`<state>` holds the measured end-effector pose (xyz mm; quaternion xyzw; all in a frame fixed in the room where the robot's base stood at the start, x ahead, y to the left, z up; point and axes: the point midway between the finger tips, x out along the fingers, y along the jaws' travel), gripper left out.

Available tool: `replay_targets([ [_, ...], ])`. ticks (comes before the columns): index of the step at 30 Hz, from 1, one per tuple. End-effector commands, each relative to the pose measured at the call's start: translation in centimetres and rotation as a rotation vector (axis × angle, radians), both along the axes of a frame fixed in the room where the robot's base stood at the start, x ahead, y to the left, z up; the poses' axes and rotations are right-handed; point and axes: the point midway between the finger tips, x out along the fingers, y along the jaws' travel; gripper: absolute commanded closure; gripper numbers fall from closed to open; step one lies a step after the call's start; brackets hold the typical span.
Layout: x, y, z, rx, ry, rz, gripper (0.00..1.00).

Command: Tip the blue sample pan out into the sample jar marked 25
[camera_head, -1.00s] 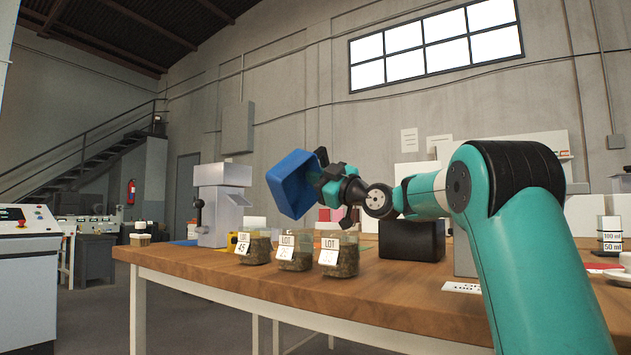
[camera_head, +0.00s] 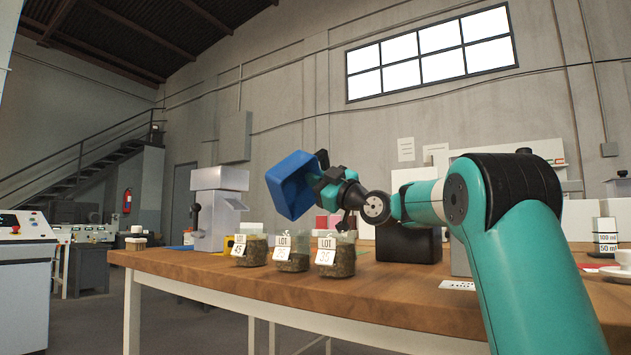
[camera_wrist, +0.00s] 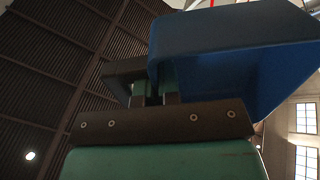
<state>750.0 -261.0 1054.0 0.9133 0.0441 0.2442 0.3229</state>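My gripper (camera_head: 322,185) is shut on the blue sample pan (camera_head: 290,186) and holds it in the air, steeply tilted with its hollow side facing left and toward the camera. In the wrist view the pan (camera_wrist: 235,60) fills the upper right beyond the fingers; its contents are hidden. Below stand three clear jars with dark grains in the bottom and white LOT tags. The left jar (camera_head: 254,254) reads 45 and the right jar (camera_head: 337,262) seems to read 35. The middle jar (camera_head: 292,260) has a tag too blurred to read surely. The pan is above the jars, touching none.
The jars stand in a row near the front edge of a wooden bench (camera_head: 200,268). A grey machine (camera_head: 217,208) stands left of them. A black box (camera_head: 410,245) is behind right. Beakers marked 100 ml and 50 ml (camera_head: 606,238) stand far right.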

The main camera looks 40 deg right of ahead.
Motion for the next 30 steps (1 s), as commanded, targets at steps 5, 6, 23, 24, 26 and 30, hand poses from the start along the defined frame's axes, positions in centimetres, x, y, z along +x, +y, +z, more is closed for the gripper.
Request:
replay_targets([
  [5,-0.16,-0.04,-0.25,0.004,-0.017,-0.001,1.00],
  [6,-0.21,-0.06,-0.28,0.005,-0.022,0.000,1.00],
  [23,-0.91,-0.22,-0.40,0.024,-0.093,0.000,1.00],
  [24,-0.93,-0.23,-0.36,0.024,-0.094,0.000,1.00],
  [26,-0.95,-0.23,-0.30,0.025,-0.095,0.000,1.00],
  [30,-0.95,-0.23,-0.25,0.025,-0.095,0.000,1.00],
])
